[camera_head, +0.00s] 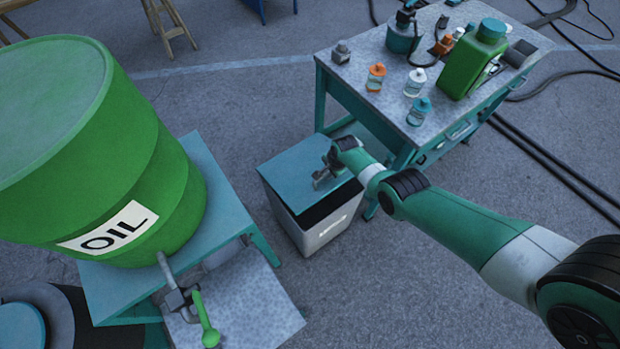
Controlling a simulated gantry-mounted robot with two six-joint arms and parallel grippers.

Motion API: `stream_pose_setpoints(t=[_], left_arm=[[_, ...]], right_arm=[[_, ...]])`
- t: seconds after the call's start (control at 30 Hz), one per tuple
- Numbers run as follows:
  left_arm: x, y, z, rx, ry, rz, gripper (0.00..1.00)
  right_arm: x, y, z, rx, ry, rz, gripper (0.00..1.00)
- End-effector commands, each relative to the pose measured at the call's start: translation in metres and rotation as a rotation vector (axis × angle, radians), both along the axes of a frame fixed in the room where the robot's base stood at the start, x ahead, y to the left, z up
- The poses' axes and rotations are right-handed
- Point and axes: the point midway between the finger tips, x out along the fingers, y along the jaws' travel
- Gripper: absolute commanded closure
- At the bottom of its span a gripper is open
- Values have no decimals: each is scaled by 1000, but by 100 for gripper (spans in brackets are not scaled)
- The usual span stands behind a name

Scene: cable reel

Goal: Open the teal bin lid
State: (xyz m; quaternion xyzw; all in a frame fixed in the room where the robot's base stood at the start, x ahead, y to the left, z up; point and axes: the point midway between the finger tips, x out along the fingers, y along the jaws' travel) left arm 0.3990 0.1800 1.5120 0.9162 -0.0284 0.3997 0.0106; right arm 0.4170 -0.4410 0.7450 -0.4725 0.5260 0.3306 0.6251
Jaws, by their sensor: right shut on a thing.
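The bin (322,232) is a pale grey box on the floor between the drum stand and the workbench. Its flat teal lid (287,172) covers most of the top. A dark band shows between the lid's front edge and the pale front wall, and the lid looks slightly raised at that edge. The fingertips are small, and the exact grip is hard to see. My left gripper is not in view.
A green oil drum (160,185) with a tap stands on a teal stand (215,205) at left. A workbench (390,93) behind the bin at right holds a green canister (470,62) and several small bottles. Dark cables lie at far right. Floor in front of the bin is clear.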

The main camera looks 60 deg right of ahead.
Motion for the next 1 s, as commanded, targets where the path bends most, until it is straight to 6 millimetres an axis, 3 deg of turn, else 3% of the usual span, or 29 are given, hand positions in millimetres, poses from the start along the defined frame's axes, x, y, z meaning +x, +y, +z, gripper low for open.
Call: stream_pose_setpoints(t=[0.3, 0.6, 1.0], left_arm=[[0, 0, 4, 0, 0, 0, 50], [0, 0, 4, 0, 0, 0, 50], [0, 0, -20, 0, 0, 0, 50]], right_arm=[[22, -8, 30, -7, -12, 1, 100], [26, -9, 36, -4, -8, 2, 100], [52, -19, 58, -4, -7, 3, 100]])
